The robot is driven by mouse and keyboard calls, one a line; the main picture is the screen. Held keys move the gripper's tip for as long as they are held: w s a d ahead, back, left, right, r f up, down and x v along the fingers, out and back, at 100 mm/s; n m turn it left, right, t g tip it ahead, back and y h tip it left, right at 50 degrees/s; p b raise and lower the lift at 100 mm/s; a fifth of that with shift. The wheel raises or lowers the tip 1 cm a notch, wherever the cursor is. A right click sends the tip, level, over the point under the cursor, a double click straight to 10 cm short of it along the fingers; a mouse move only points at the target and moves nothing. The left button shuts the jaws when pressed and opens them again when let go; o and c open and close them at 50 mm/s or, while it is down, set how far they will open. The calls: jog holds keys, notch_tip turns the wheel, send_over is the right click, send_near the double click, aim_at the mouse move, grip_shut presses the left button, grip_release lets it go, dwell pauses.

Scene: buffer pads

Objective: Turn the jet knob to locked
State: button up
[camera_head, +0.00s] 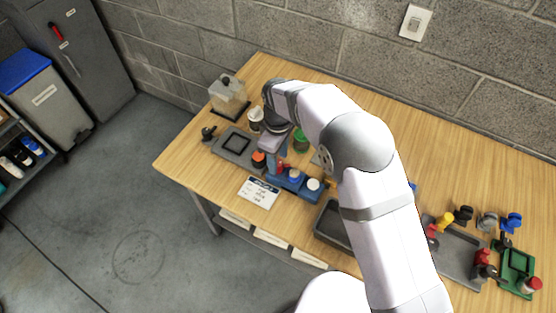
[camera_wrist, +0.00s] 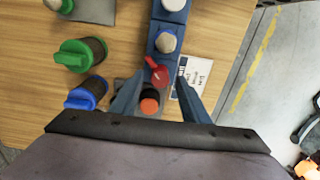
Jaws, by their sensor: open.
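A small black knob-like piece (camera_head: 208,133) stands at the left edge of the table in the head view. Another black piece (camera_head: 463,214) stands at the right among coloured ones. I cannot tell which is the jet knob, nor read a locked mark. My gripper (camera_wrist: 157,103) is open, pointing down above the blue rack (camera_head: 272,182). In the wrist view its fingers are spread to either side of an orange-capped jar (camera_wrist: 149,106) and a red-handled piece (camera_wrist: 156,72). It holds nothing that I can see. The arm hides part of the table in the head view.
A printed card (camera_head: 259,192) lies before the rack. Green-capped (camera_wrist: 75,55) and blue-capped (camera_wrist: 82,98) jars stand beside the gripper. A dark bin (camera_head: 322,229) and a grey tray (camera_head: 455,262) lie rightward.

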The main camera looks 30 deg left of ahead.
jog(key=shift+f+p, duration=0.3)
jog(key=shift+f, duration=1.05)
jog(key=c, duration=1.1)
jog(key=shift+o, duration=0.2)
jog(key=m+b, duration=0.1)
jog(key=m, duration=0.4)
jog(key=shift+o, duration=0.9)
jog(key=shift+m+b, duration=0.55)
jog(key=shift+m, duration=1.55)
